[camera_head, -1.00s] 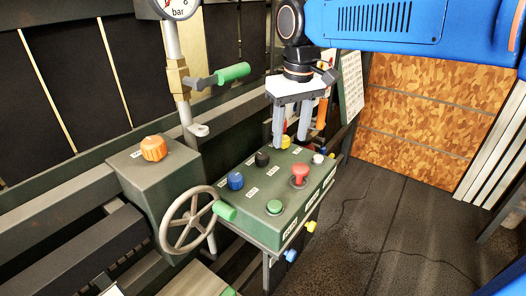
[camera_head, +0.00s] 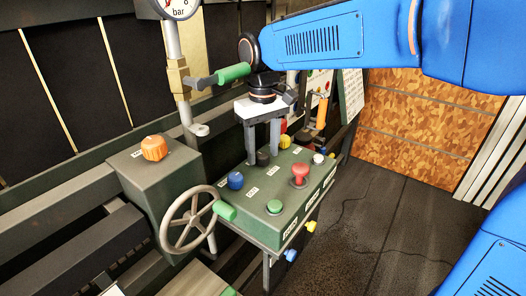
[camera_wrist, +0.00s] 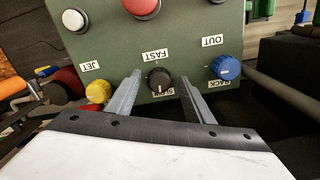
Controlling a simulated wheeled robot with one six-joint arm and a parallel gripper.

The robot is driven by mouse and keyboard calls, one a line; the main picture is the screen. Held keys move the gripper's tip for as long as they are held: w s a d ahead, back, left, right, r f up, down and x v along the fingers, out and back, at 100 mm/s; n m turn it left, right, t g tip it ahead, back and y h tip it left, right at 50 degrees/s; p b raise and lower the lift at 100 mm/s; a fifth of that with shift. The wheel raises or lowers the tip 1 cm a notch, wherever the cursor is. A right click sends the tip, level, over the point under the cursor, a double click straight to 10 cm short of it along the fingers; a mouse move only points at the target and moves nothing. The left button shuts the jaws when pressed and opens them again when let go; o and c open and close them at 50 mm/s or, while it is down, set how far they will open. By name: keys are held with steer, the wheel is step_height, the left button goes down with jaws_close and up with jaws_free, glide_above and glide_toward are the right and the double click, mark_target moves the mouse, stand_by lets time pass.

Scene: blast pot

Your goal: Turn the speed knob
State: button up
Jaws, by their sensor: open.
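The speed knob is black with a pale pointer line, between FAST and SLOW labels, in the wrist view (camera_wrist: 159,79). In the head view the knob (camera_head: 263,159) sits on the green control box (camera_head: 262,215), partly hidden by the fingers. My gripper (camera_head: 263,155) is over the back of the box, pointing down, open. In the wrist view my gripper (camera_wrist: 158,76) has one finger on each side of the knob, with gaps showing. The SLOW label is partly covered. I cannot tell how far down the knob the fingertips reach.
A blue knob (camera_head: 235,181) and a yellow knob (camera_head: 285,142) flank the black one. A red mushroom button (camera_head: 299,171) and a green button (camera_head: 274,207) are nearer the front. A handwheel (camera_head: 187,220) and a green-handled valve lever (camera_head: 233,73) stand at left.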

mark_target(263, 155)
steer(key=shift+f, duration=0.3)
steer(key=c, duration=1.1)
steer(key=shift+o, duration=0.3)
steer(key=shift+n, duration=0.8)
steer(key=o, duration=1)
steer(key=shift+o, duration=0.2)
step_height(263, 155, up, 12)
